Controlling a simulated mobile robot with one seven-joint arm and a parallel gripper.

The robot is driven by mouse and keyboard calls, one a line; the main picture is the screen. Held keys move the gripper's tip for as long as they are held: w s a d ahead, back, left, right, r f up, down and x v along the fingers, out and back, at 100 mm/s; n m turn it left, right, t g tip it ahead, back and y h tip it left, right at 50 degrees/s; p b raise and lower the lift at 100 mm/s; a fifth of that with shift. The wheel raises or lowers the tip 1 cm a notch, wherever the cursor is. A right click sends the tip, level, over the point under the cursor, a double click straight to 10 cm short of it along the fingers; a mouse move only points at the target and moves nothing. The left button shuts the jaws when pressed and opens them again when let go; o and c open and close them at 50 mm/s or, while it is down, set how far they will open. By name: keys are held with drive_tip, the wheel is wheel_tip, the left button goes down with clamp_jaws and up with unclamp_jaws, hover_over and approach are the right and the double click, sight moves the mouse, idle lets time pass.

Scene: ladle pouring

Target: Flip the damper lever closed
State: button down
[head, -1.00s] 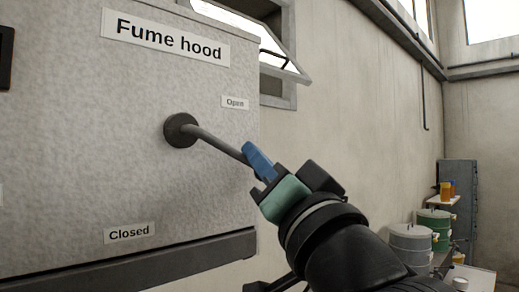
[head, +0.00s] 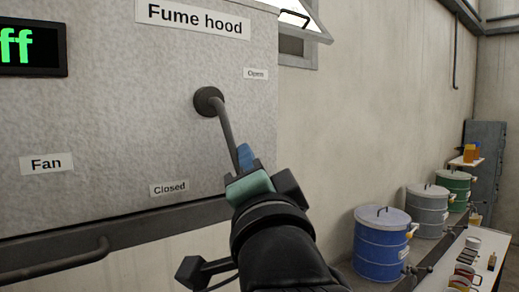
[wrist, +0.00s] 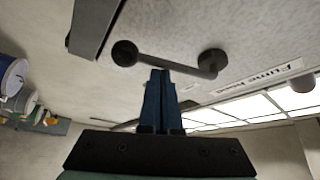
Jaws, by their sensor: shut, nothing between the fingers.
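The damper lever (head: 226,125) is a grey rod on a dark round pivot (head: 208,100) on the fume hood's face. It points down and slightly right, between the "Open" label (head: 255,73) and the "Closed" label (head: 169,187). My gripper (head: 245,156) has blue fingers shut together, with nothing between them. They are at the rod's lower part, and my gripper hides the lever's far end in the head view. In the wrist view the lever (wrist: 165,66) shows whole, with a dark knob (wrist: 125,53) at its free end. The fingertips are against or very near the rod; contact is unclear.
The speckled fume hood (head: 120,120) carries a "Fan" label (head: 46,163) and a green-lit display (head: 33,47). A dark rail (head: 110,231) runs along its lower edge. A blue drum (head: 381,245) and a table with cups stand at right.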

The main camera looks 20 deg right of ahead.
drive_tip(key=shift+s+a+f, duration=0.1)
drive_tip(key=shift+a, duration=0.45)
drive_tip(key=shift+s+a+f, duration=0.1)
drive_tip(key=shift+a, duration=0.5)
